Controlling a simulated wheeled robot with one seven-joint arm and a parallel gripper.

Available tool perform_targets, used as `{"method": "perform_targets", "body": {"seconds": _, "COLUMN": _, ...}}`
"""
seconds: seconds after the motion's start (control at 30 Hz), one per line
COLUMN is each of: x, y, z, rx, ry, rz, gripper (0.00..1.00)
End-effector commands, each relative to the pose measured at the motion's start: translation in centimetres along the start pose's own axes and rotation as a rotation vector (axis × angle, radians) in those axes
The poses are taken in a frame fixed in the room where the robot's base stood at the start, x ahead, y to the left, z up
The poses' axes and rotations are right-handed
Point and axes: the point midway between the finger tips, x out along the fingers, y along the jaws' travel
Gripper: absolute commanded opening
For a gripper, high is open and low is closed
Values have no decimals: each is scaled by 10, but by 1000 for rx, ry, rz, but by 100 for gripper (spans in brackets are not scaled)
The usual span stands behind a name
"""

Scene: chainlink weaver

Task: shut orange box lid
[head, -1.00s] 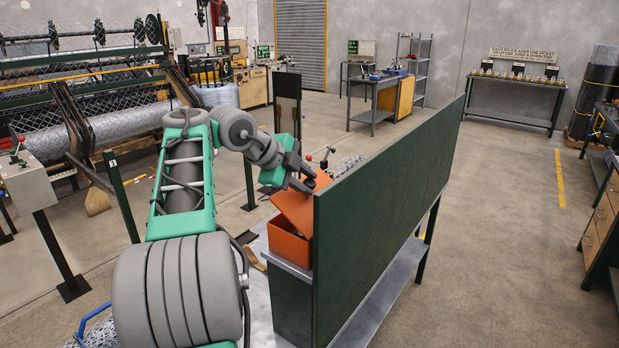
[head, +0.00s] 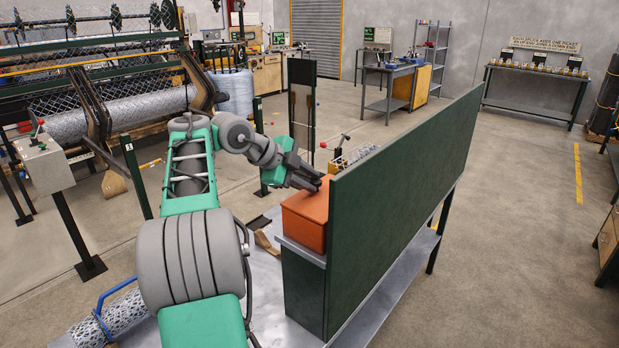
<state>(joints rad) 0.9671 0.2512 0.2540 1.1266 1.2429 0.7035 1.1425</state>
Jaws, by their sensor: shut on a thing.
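The orange box (head: 302,230) stands on the near end of the grey bench, against the green panel. Its orange lid (head: 304,204) lies flat or nearly flat over the box. I cannot make out a gap under it from here. My gripper (head: 318,184) is at the far side of the lid, low over it, and is shut on the lid. The fingertips and the exact grip are small and partly hidden.
A tall green panel (head: 395,165) rises along the right side of the box. A rack of metal parts (head: 352,157) and a red-knobbed lever stand behind it. A dark post frame (head: 302,105) stands beyond my gripper. Open floor lies to the right.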

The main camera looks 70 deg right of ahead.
Motion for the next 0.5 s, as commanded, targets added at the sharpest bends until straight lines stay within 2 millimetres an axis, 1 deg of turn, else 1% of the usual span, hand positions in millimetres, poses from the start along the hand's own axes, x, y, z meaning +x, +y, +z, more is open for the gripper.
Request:
{"method": "perform_targets", "body": {"seconds": 0.03, "x": 6, "y": 7, "z": 8, "rx": -24, "ry": -1, "rz": 11, "gripper": 0}}
{"method": "perform_targets", "body": {"seconds": 0.27, "x": 9, "y": 11, "z": 9, "rx": -28, "ry": 1, "rz": 19, "gripper": 0}}
{"method": "perform_targets", "body": {"seconds": 0.3, "x": 9, "y": 11, "z": 9, "rx": -29, "ry": 1, "rz": 20, "gripper": 26}}
{"method": "perform_targets", "body": {"seconds": 0.5, "x": 9, "y": 12, "z": 9, "rx": -29, "ry": 1, "rz": 23, "gripper": 42}}
